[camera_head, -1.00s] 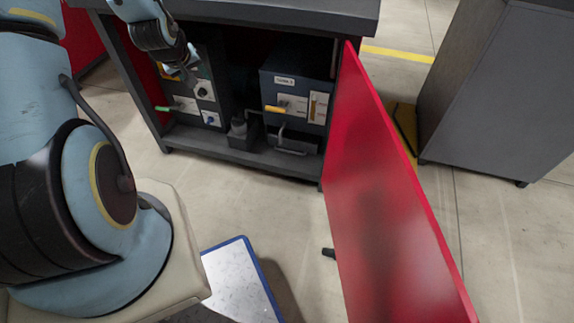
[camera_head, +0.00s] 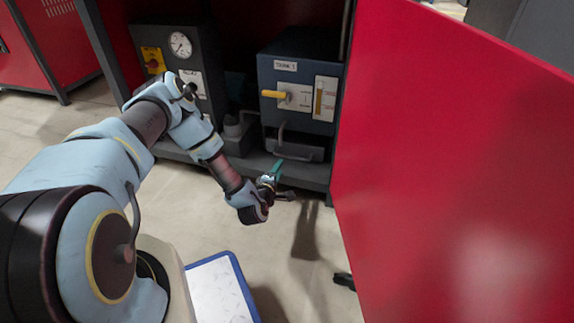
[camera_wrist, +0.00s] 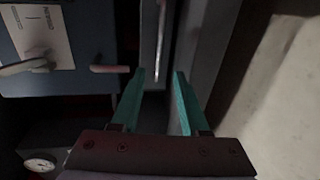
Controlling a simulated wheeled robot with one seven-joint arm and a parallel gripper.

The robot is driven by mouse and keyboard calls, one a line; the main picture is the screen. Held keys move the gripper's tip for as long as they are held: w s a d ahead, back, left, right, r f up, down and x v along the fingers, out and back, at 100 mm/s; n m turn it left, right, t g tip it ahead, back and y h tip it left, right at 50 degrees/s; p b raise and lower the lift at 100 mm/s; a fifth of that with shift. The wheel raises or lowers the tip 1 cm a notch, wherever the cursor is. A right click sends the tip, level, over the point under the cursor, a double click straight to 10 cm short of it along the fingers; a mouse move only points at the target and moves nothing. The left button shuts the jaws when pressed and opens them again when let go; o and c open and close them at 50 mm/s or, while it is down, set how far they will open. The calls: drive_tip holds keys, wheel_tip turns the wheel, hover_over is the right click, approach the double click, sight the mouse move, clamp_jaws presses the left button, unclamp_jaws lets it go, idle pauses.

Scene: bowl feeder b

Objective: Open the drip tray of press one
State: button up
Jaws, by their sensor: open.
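Press one appears to be the blue box unit (camera_head: 297,75) with a small label plate and a yellow lever, inside the open cabinet; its front also shows at the left of the wrist view (camera_wrist: 85,35). A dark drip tray (camera_head: 300,152) sits low beneath it and looks closed. My gripper (camera_head: 281,180) is in front of and below the tray, with its teal fingers apart and empty. In the wrist view my gripper (camera_wrist: 160,72) faces a pale bar (camera_wrist: 161,40), which may be the tray's front edge or handle. No contact shows.
A red cabinet door (camera_head: 440,150) stands open on the right, close to the gripper. A dark unit with a gauge (camera_head: 181,45) stands left of the press. A small dark container (camera_head: 237,130) sits between them. A blue-edged white board (camera_head: 220,290) lies below.

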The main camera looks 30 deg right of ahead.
sight(287, 156)
drive_tip(key=b+x, duration=0.3)
drive_tip(key=x, duration=0.6)
drive_tip(key=shift+w+d+f+b, duration=0.1)
drive_tip(key=shift+d+b, duration=0.05)
drive_tip(key=shift+b, duration=0.25)
drive_tip(key=shift+w+d, duration=0.4)
drive_tip(key=shift+w, duration=0.05)
drive_tip(key=shift+c, duration=0.4)
clamp_jaws()
